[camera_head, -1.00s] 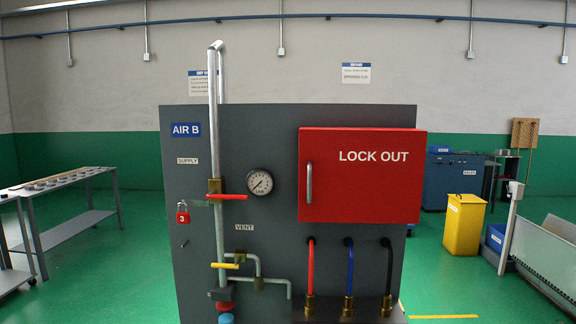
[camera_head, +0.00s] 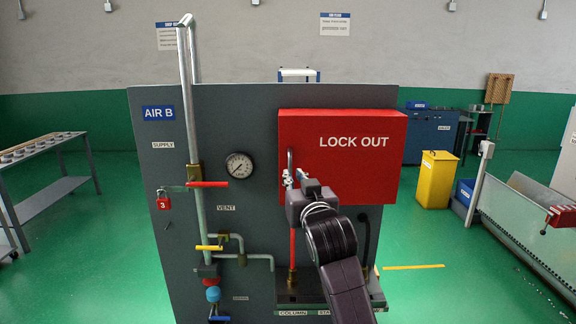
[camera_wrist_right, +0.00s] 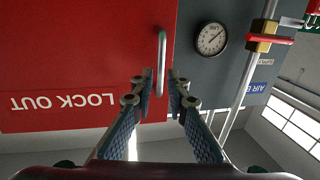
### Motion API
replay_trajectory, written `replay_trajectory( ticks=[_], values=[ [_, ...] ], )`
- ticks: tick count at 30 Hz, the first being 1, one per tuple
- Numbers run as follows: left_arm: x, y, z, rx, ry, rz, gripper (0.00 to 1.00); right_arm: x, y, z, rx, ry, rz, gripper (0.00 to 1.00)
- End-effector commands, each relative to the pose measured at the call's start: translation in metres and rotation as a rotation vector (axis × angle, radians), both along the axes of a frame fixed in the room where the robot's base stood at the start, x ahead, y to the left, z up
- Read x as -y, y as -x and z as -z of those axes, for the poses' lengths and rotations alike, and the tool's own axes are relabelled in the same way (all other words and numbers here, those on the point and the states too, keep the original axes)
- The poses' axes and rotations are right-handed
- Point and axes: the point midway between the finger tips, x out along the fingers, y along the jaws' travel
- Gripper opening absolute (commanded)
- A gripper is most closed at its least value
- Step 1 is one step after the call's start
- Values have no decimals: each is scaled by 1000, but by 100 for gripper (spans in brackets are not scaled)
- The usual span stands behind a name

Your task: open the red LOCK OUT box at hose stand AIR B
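The red LOCK OUT box (camera_head: 350,165) is mounted on the grey AIR B panel (camera_head: 243,115), and its door is shut. A grey vertical handle sits at the door's left edge; it shows clearly in the right wrist view (camera_wrist_right: 161,62). My right gripper (camera_head: 294,178) is in front of this edge and hides the handle's lower part. In the right wrist view the gripper's fingers (camera_wrist_right: 161,80) are apart, one on each side of the handle's lower end. I cannot tell if they touch it. My left gripper is not in view.
Left on the panel are a supply pipe (camera_head: 189,110) with a red lever (camera_head: 207,184), a red padlock (camera_head: 163,203) and a gauge (camera_head: 239,166). My right arm covers part of the hoses under the box. A yellow bin (camera_head: 436,180) stands behind on the right.

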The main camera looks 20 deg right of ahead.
Motion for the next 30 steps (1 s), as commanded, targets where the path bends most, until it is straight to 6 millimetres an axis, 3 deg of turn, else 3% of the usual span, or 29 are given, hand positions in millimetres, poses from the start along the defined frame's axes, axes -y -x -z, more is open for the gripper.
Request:
replay_trajectory(
  ticks=[6, 12, 23, 27, 30],
  values=[
    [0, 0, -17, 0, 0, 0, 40, 3, -30, -3, -2, 0, 1, 15],
    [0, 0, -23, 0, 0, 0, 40, 4, -46, -1, -1, 1, 1, 15],
    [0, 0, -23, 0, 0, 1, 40, 4, -49, 0, 0, 0, 0, 15],
    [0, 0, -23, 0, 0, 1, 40, 4, -49, 0, 0, 0, 0, 0],
    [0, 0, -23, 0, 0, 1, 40, 4, -49, 0, 0, 0, 0, 0]
  ],
)
